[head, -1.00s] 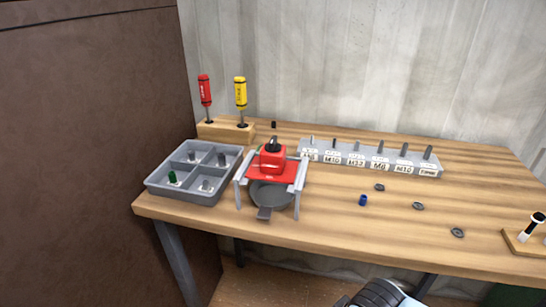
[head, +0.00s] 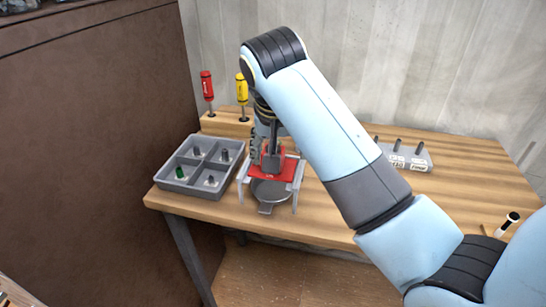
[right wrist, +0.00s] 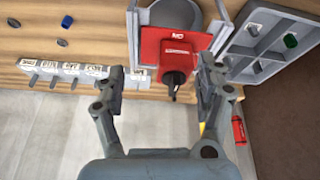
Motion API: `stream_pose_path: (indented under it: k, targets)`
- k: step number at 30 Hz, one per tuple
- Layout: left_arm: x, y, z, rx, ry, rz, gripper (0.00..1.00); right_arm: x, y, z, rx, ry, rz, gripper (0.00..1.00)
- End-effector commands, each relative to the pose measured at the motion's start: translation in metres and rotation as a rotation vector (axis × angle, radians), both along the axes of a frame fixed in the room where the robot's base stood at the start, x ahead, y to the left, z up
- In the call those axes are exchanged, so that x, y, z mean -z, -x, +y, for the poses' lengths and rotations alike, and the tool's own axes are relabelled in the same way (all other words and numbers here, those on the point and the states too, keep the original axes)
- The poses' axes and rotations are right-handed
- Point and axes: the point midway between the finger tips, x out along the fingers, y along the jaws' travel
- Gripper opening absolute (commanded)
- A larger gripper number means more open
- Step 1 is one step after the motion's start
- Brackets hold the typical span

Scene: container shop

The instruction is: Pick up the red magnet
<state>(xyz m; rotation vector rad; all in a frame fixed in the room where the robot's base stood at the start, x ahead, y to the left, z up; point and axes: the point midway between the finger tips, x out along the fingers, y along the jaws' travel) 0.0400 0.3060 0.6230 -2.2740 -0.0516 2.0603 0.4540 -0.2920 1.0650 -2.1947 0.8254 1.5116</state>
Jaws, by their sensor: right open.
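The red magnet (right wrist: 178,55), a red block with a black knob, sits on a red plate on a small grey stand (right wrist: 133,25). In the head view the magnet is mostly hidden behind my right gripper, and the red plate (head: 270,176) shows below. My right gripper (head: 268,160) is at the stand, coming down from above. In the right wrist view my right gripper (right wrist: 163,78) is open, with one finger on each side of the magnet and nothing held. My left gripper is not in view.
A grey divided tray (head: 185,186) with small parts stands left of the stand. Red (head: 207,88) and yellow (head: 242,92) screwdrivers stand in a wooden block (head: 225,125) behind. A labelled pin rack (right wrist: 75,70) and loose nuts (right wrist: 62,42) lie on the table.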

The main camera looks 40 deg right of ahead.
Motion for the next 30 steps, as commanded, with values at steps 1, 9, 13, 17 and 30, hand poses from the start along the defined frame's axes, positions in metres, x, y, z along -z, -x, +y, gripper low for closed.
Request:
stream_pose_path:
  k: [1,9,13,17,30]
  targets:
    - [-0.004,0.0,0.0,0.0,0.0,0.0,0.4,-0.02,-0.014,0.002,0.047,-0.008,-0.017,0.71]
    - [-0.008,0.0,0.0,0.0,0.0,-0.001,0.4,-0.035,-0.035,-0.002,0.16,-0.016,-0.033,0.71]
    - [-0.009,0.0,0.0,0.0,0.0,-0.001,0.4,-0.013,-0.041,-0.008,0.159,-0.017,-0.034,0.71]
    - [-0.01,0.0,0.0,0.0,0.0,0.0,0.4,0.001,-0.044,-0.013,0.158,-0.017,-0.034,0.71]
    - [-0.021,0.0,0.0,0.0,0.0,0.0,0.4,0.05,-0.055,-0.027,0.157,-0.019,-0.035,0.71]
